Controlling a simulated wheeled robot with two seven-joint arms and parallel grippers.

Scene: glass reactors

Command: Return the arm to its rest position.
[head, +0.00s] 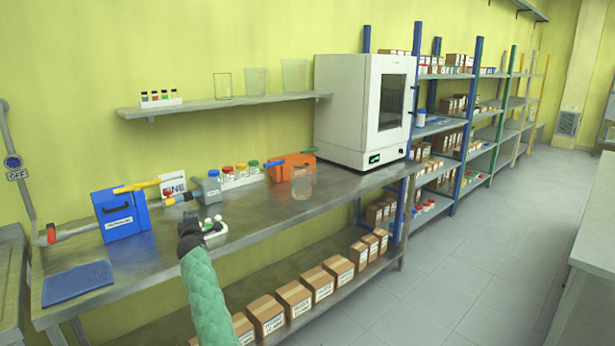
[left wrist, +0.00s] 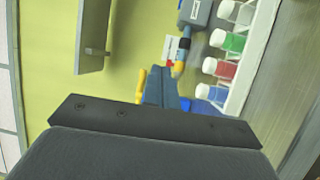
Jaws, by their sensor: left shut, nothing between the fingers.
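My left arm, in a green sleeve, reaches up from the bottom of the head view. My right gripper is in neither view.
A blue box (head: 122,213), a rack of coloured-lid jars (head: 240,177), an orange box (head: 292,165) and a clear beaker (head: 302,183) stand on the bench. A white oven (head: 345,110) stands farther right. The floor (head: 480,260) at right is clear.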

